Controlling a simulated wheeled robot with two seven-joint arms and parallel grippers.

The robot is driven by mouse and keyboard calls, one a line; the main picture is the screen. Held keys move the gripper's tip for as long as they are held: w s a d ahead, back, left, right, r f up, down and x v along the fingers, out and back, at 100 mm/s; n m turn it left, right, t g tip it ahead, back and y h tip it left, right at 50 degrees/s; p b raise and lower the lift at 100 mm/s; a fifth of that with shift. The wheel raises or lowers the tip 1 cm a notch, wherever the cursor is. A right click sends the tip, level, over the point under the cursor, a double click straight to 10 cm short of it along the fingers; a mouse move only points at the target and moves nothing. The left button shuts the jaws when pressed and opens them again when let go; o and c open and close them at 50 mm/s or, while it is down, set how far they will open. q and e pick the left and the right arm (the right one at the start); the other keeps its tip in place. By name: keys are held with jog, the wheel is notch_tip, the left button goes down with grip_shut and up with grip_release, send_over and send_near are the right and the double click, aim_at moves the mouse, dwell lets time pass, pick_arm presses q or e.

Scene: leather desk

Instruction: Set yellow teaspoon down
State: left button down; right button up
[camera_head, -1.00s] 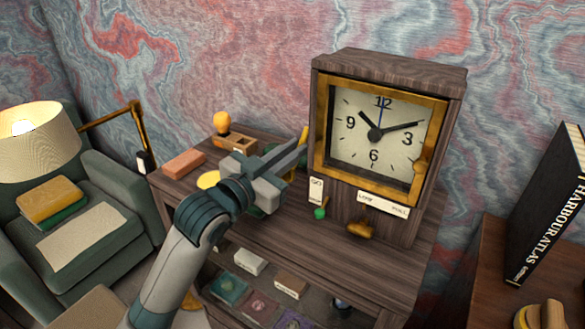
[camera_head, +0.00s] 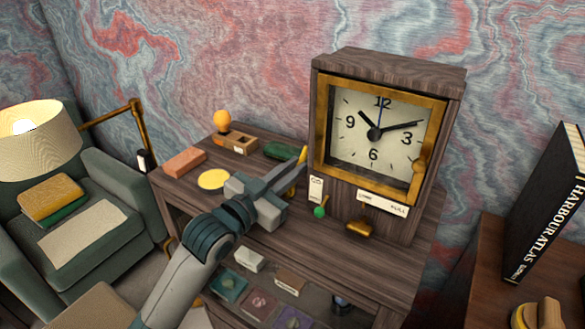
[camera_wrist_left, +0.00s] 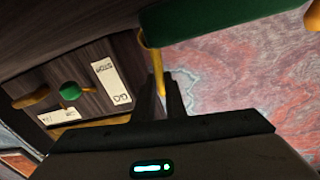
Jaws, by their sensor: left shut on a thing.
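The yellow teaspoon (camera_head: 303,154) shows as a thin yellow piece at the tips of my left gripper (camera_head: 296,168), just left of the clock. In the left wrist view, the teaspoon (camera_wrist_left: 158,70) is pinched between the two dark fingers (camera_wrist_left: 160,98) of the shut gripper. Part of it is hidden by the fingers. I cannot tell whether it touches the desk top. My right gripper is not in view.
The wooden clock cabinet (camera_head: 388,62) stands close to the right of the gripper. A dark green object (camera_head: 280,150) lies behind it. A yellow disc (camera_head: 213,179), an orange-brown block (camera_head: 184,163) and a wooden holder (camera_head: 236,142) lie to the left on the desk (camera_head: 180,190).

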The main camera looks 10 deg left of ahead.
pick_arm(q)
jog(key=shift+f, duration=0.1)
jog(key=c, duration=1.8)
grip_release()
jog(key=b+v, duration=0.2)
jog(key=v, duration=0.7)
jog(key=shift+s+b, duration=0.1)
jog(key=shift+b, duration=0.3)
jog(key=shift+s+a+r+p, duration=0.25)
jog(key=shift+s+p, duration=0.1)
jog(key=shift+p, duration=0.35)
jog(key=shift+p+v, duration=0.6)
jog(key=shift+v, duration=0.35)
jog(key=shift+f, duration=0.1)
